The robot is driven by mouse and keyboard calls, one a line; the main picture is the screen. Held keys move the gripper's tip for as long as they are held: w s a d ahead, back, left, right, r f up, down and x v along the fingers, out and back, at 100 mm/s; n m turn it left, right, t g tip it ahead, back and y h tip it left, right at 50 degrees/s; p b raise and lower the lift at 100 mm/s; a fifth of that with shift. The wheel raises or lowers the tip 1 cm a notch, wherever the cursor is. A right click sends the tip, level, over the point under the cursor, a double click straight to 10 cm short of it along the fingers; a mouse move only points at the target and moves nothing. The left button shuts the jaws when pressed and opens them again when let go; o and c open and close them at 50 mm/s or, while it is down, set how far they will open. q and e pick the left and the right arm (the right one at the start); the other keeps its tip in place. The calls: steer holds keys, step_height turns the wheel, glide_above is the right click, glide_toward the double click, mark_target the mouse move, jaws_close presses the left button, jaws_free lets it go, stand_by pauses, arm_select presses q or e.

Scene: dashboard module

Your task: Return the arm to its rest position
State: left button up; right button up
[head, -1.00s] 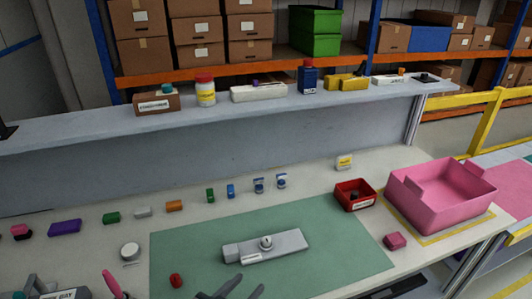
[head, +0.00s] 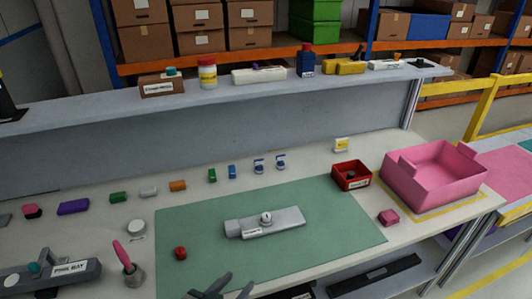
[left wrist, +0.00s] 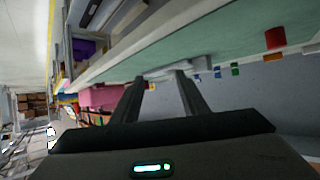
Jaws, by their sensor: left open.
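My left gripper (head: 240,282) is at the bottom edge of the head view, at the near edge of the green mat (head: 345,222). Its two dark fingers are apart with nothing between them. The left wrist view also shows the open fingers (left wrist: 161,78), with the grey module and the mat beyond them. My right gripper does not show.
A small red part (head: 180,253) lies on the mat's left. A pink-handled tool (head: 122,254) stands in a holder at left. A red bin (head: 351,176) and a pink tote (head: 432,172) are at right. Several small coloured parts line the back.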

arm_select(q)
steer(key=s+a+f+n+g+y, duration=0.15)
steer(key=s+a+f+g, duration=0.3)
steer(key=s+a, duration=0.5)
steer(key=s+a+f+n+g+y, duration=0.1)
steer(key=s+a+f+g+y, duration=0.35)
steer(key=s, duration=0.85)
step_height(320, 180, down, 32)
steer(key=s+h+b, duration=0.1)
steer(key=b, duration=0.1)
steer(key=s+a+f+b, duration=0.1)
steer(key=s+a+f, duration=0.1)
steer(key=s+f, duration=0.7)
steer(key=s+a+f+g+b, duration=0.1)
steer(key=s+a+f, duration=0.1)
steer(key=s+f, duration=0.7)
steer(key=shift+s+f, duration=0.15)
steer(key=shift+f, duration=0.45)
